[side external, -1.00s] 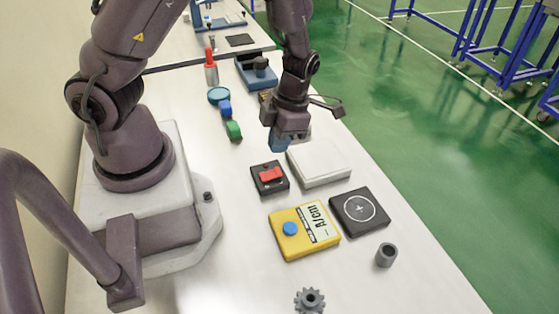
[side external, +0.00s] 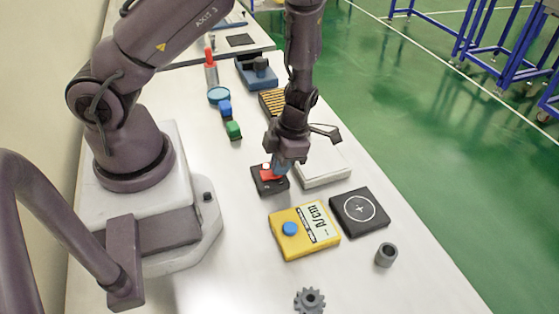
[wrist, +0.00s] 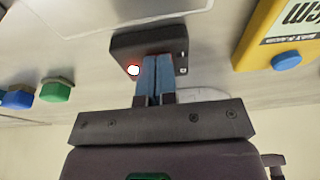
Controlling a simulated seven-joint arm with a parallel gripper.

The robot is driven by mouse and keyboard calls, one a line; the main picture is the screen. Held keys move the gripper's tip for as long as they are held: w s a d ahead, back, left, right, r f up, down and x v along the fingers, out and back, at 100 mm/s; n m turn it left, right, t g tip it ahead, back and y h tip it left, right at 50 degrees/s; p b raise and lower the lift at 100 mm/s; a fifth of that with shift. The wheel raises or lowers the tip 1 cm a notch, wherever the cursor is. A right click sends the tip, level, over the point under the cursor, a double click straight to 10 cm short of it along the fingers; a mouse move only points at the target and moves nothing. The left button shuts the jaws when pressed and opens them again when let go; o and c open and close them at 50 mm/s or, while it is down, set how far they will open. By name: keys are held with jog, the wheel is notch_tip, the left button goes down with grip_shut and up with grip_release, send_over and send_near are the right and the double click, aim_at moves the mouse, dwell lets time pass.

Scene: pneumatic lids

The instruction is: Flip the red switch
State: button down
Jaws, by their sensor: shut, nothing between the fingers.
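The red switch (side external: 266,175) sits on a small black box (side external: 272,188) on the white table. In the wrist view the black box (wrist: 122,49) is beyond my fingertips, and a small lamp (wrist: 134,70) on it glows white with a red rim. My gripper (side external: 281,174) is shut and empty, pointing down over the box. Its blue fingertips (wrist: 158,62) lie together at the switch and hide most of it in the wrist view. I cannot tell whether they still touch it.
A white flat box (side external: 322,170) stands close behind and right of the switch box. A yellow meter (side external: 284,243) and a black square pad (side external: 345,207) lie in front. Green (side external: 234,131) and blue (side external: 225,109) blocks are further back left.

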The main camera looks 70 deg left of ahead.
jog(key=shift+s+r, duration=0.15)
jog(key=shift+s+r, duration=0.3)
jog(key=shift+s, duration=0.3)
jog(key=v, duration=0.4)
jog(key=shift+r, duration=0.25)
jog(key=w+r, duration=0.4)
jog(key=r, duration=0.4)
jog(key=shift+w+r, duration=0.15)
jog(key=shift+w, duration=0.15)
